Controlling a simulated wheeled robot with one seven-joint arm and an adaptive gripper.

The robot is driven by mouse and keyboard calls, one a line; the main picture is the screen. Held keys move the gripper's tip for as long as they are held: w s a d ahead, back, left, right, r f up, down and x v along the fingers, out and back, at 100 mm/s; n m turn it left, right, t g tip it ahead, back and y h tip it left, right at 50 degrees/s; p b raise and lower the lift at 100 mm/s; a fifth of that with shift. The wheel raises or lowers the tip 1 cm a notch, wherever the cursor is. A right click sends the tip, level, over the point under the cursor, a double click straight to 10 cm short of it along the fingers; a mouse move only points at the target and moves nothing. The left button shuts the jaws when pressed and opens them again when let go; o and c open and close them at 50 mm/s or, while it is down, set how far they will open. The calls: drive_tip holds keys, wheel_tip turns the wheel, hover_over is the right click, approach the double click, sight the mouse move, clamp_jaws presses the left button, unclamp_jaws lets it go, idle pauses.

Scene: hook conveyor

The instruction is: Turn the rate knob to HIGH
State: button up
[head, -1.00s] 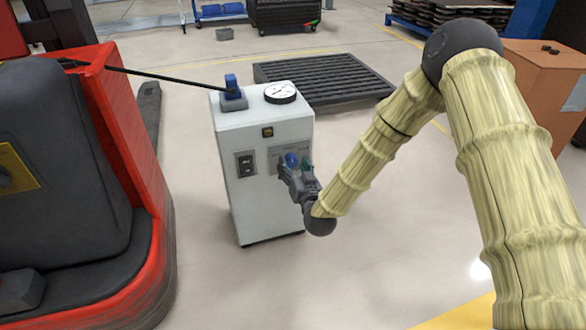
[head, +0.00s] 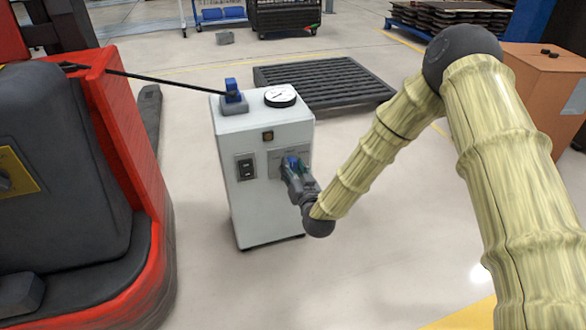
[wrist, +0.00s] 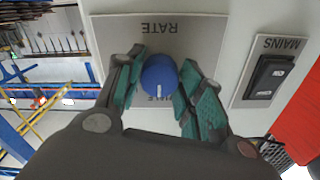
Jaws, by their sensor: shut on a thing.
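The blue rate knob (wrist: 159,76) sits on a grey plate marked RATE (wrist: 165,30) on the front of the white cabinet (head: 262,210). The wrist view shows the plate upside down. A white pointer line on the knob points down in that view, towards partly hidden lettering. My gripper (wrist: 159,84) has its green-padded fingers on either side of the knob and is shut on it. In the head view my gripper (head: 294,168) covers much of the plate, and only a bit of blue shows.
A MAINS rocker switch (head: 246,167) is beside the plate, close to my gripper in the wrist view. A gauge (head: 280,96) and a blue fitting with a black line (head: 233,96) are on the cabinet top. A red vehicle (head: 125,140) stands at the left.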

drive_tip(key=shift+r, duration=0.1)
drive_tip(key=m+p, duration=0.2)
drive_tip(key=m, duration=0.1)
drive_tip(key=m+p, duration=0.1)
drive_tip(key=m, duration=0.2)
drive_tip(key=shift+p, duration=0.4)
drive_tip(key=m+p, duration=0.1)
drive_tip(key=m, duration=0.4)
drive_tip(key=shift+m, duration=0.4)
drive_tip(key=o, duration=1)
drive_tip(key=v, duration=1.2)
